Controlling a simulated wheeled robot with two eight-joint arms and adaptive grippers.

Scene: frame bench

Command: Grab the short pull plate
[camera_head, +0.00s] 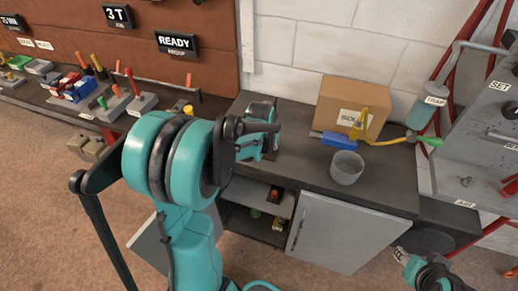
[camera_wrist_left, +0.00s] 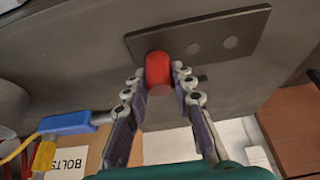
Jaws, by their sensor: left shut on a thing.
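The pull plate (camera_wrist_left: 232,38) is a short, flat, dark plate with round marks and a red knob (camera_wrist_left: 158,72), seen in the left wrist view against the dark bench surface. My left gripper (camera_wrist_left: 160,78) has its two fingers on either side of the red knob, shut on it. In the head view my left wrist (camera_head: 262,128) is over the dark bench, and my own arm hides the plate and fingertips. Part of my right arm (camera_head: 430,272) shows at the lower right; its fingers are too small to judge.
Beneath are open shelves and a grey door (camera_head: 345,232). A grey panel (camera_head: 480,130) stands at far right.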

